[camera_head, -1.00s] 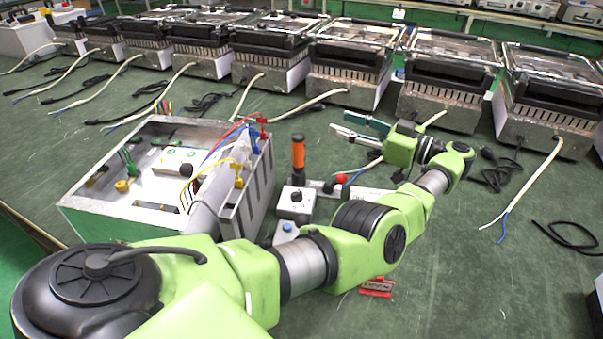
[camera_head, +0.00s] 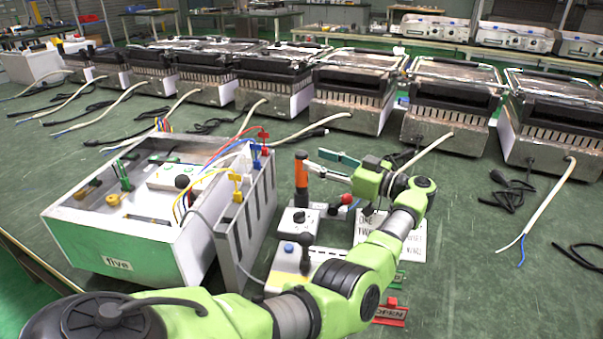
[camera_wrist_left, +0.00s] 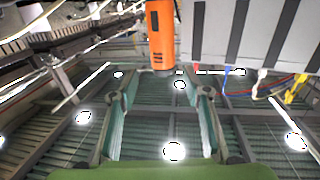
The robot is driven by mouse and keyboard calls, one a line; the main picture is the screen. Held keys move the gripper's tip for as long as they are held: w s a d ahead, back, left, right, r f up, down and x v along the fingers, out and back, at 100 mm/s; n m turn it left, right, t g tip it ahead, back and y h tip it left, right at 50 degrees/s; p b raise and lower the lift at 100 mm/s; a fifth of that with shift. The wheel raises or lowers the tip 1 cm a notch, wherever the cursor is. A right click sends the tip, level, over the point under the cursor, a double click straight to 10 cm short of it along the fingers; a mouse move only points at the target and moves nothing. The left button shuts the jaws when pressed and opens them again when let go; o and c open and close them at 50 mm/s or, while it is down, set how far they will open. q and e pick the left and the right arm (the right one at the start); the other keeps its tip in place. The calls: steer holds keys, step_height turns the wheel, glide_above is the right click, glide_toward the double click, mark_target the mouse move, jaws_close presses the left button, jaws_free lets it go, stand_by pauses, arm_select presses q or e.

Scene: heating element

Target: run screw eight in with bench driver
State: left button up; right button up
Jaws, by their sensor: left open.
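The bench driver, with an orange handle (camera_head: 301,168), stands upright on a small grey unit (camera_head: 299,222) right of the open metal box. My left gripper (camera_head: 315,160) is open and empty. Its fingertips point at the handle from the right, close to it; I cannot tell whether they touch. In the left wrist view the handle (camera_wrist_left: 160,36) shows at the top, centred beyond the gap between the open fingers (camera_wrist_left: 160,92). I cannot make out screw eight. My right gripper is not in view.
The metal box (camera_head: 120,262) labelled "five" holds coloured wires and terminals. A red-knobbed unit (camera_head: 347,200), a white printed sign (camera_head: 415,240) and a red tag (camera_head: 391,313) lie near my arm. Several grill appliances (camera_head: 452,98) line the back.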

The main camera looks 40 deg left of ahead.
mark_target(307, 155)
arm_select(q)
steer(key=a, duration=0.1)
steer(key=s+a, duration=0.1)
steer(key=a, duration=0.3)
steer(key=shift+s+a+r, duration=0.25)
steer(key=shift+r, duration=0.1)
steer(key=shift+r, duration=0.1)
jaws_close()
